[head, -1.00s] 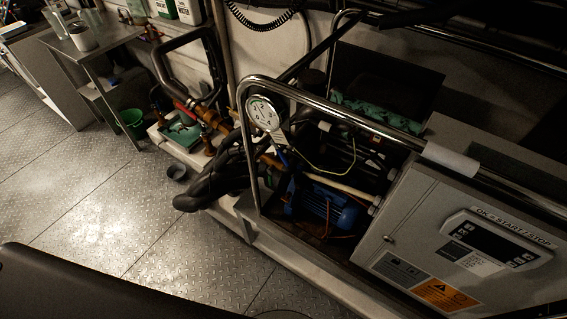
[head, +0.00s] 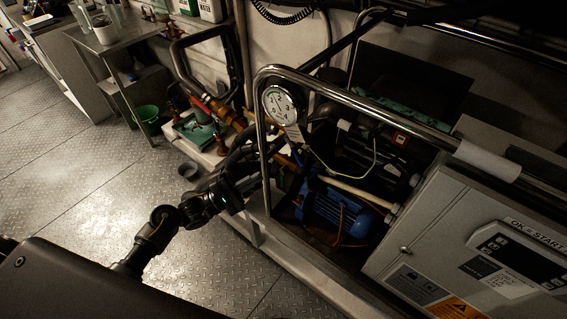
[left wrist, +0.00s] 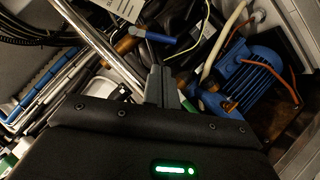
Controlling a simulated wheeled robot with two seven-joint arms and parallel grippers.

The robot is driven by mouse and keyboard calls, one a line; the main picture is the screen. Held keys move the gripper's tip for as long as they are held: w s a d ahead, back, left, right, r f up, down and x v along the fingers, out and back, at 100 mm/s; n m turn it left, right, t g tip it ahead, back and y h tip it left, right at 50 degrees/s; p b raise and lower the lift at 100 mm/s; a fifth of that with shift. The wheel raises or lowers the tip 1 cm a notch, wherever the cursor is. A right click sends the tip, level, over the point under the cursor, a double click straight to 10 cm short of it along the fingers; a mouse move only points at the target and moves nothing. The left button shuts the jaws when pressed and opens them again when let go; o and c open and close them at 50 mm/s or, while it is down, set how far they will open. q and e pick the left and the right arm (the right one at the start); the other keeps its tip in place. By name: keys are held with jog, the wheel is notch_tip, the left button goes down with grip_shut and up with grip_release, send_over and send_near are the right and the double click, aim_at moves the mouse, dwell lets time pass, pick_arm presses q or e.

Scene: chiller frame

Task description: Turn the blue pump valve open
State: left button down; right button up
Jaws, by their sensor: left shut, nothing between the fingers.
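The blue valve handle (left wrist: 161,39) shows in the left wrist view as a short blue lever beside brass pipework, just beyond my fingertips. In the head view a small blue piece (head: 297,156) shows below the gauge, partly hidden by pipes and rail. The blue pump motor (head: 335,204) sits right of it inside the frame; it also shows in the left wrist view (left wrist: 250,77). My left gripper (head: 238,188) is by the frame's left side; in the left wrist view its fingers (left wrist: 161,82) are shut and empty, pointing toward the handle, apparently short of it. My right gripper is not in view.
A chrome rail (head: 264,130) with a round gauge (head: 283,104) stands around the pump area. A grey control box (head: 450,240) closes the right side. Black hoses and brass piping (head: 222,108) lie at left.

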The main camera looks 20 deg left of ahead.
aim_at(295, 153)
pick_arm(q)
jog(key=p+x, duration=0.2)
jog(key=x, duration=0.8)
jog(key=shift+d+p, duration=0.1)
jog(key=shift+p, duration=0.3)
jog(key=shift+s+d+n+t, duration=0.15)
jog(key=shift+n+t, duration=0.15)
jog(key=shift+n, duration=0.2)
